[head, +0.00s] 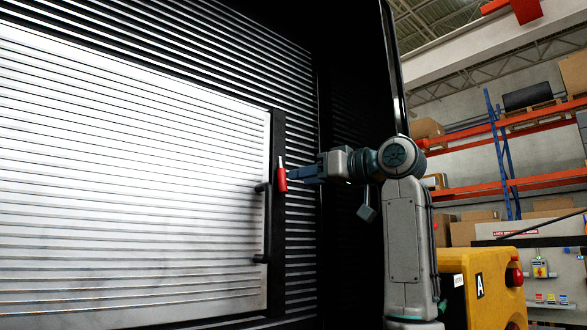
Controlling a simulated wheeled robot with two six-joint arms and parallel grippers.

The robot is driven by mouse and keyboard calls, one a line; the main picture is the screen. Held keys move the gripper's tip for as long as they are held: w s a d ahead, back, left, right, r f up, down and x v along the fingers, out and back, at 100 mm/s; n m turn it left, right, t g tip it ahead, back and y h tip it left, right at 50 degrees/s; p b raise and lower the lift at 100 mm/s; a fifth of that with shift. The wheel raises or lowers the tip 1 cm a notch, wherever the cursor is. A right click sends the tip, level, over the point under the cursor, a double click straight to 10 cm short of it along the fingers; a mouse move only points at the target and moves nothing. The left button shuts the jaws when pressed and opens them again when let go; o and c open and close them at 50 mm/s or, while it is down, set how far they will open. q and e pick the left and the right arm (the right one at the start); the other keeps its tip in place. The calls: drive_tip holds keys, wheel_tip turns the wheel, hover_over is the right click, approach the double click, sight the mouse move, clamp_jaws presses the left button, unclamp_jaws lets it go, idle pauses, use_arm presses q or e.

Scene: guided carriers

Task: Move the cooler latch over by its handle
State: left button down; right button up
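The cooler latch has a red handle (282,180) with a pale tip, standing upright on the dark frame at the right edge of a white ribbed door panel. My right gripper (291,174) reaches in from the right, level with the handle. Its blue fingers meet the handle's right side in the head view. They are seen edge-on, so I cannot tell whether they are open or shut on it. My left gripper is not in view.
A black bar handle (266,222) runs down the door's right edge, below and left of the latch. A black ribbed wall surrounds the door. A yellow unit (481,287) marked A stands at right, with orange racking (500,125) and boxes behind.

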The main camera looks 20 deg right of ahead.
sight(285, 181)
drive_tip(key=p+x, duration=0.1)
drive_tip(key=x, duration=0.3)
drive_tip(key=shift+w+p, duration=0.15)
drive_tip(key=shift+p, duration=0.15)
drive_tip(key=shift+w+a+f, duration=0.1)
drive_tip(key=shift+w+a, duration=0.05)
drive_tip(key=shift+w, duration=0.05)
clamp_jaws()
